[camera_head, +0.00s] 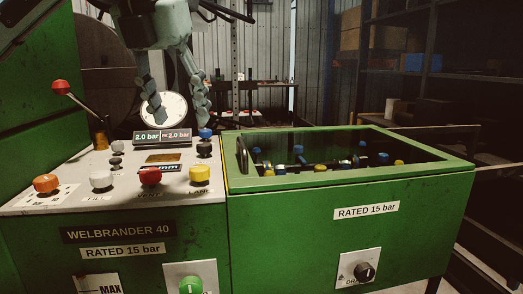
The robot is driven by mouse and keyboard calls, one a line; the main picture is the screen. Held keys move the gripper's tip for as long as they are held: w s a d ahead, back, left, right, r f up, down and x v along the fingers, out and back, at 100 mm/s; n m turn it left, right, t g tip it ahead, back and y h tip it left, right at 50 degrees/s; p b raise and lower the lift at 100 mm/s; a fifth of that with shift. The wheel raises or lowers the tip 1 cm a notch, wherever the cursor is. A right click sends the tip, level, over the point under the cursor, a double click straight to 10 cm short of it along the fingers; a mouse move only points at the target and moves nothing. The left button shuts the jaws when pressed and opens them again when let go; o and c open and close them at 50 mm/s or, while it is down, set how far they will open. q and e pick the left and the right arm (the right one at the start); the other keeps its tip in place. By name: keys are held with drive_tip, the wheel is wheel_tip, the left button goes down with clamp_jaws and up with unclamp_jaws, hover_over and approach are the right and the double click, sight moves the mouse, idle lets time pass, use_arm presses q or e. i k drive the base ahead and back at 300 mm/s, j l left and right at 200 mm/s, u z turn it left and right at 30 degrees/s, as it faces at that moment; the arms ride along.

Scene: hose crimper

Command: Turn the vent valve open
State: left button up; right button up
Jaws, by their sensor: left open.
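The machine's sloped panel (60,203) carries several knobs. A red knob (150,177) sits near its front edge, and the small label below it seems to read VENT. A white knob (101,181) labelled FILL is to its left, and a yellow knob (199,174) to its right. My left gripper (183,120) hangs open and empty above the back of the panel, fingers spread and pointing down. It is above and behind the red knob, apart from it. My right gripper is not in view.
A round gauge (171,109) stands behind my fingers, with displays (162,136) reading 2.0 bar. A red-tipped lever (61,88) rises at the left. An orange knob (46,183) and blue knob (205,133) flank the panel. A green open-topped tank (350,179) is at the right.

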sight(151, 179)
drive_tip(key=k, duration=0.95)
